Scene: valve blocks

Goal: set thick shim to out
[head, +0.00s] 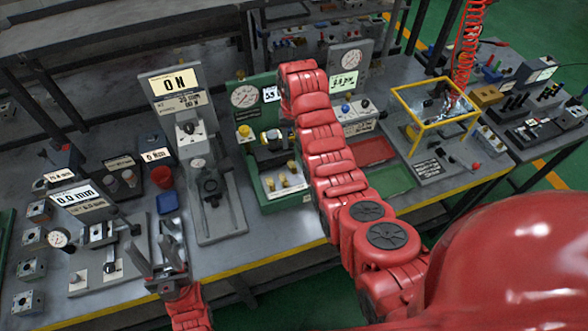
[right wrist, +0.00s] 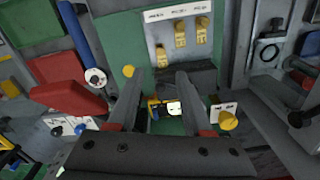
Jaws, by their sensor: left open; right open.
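The green station (head: 262,160) stands mid-bench. A white panel (head: 290,191) at its front carries three yellow tabs, which also show in the right wrist view: one (right wrist: 162,56), a middle one (right wrist: 180,38) and one (right wrist: 202,28). The panel's labels are too small to read, so I cannot tell which tab is the thick shim. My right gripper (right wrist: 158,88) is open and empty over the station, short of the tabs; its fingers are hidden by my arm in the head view. My left gripper (head: 150,240) is open and empty near the front edge.
A grey press stand (head: 222,215) is left of the green station. A blue block (head: 168,202) and a red cup (head: 162,177) lie near my left gripper. A red tray (head: 372,151) lies to the right.

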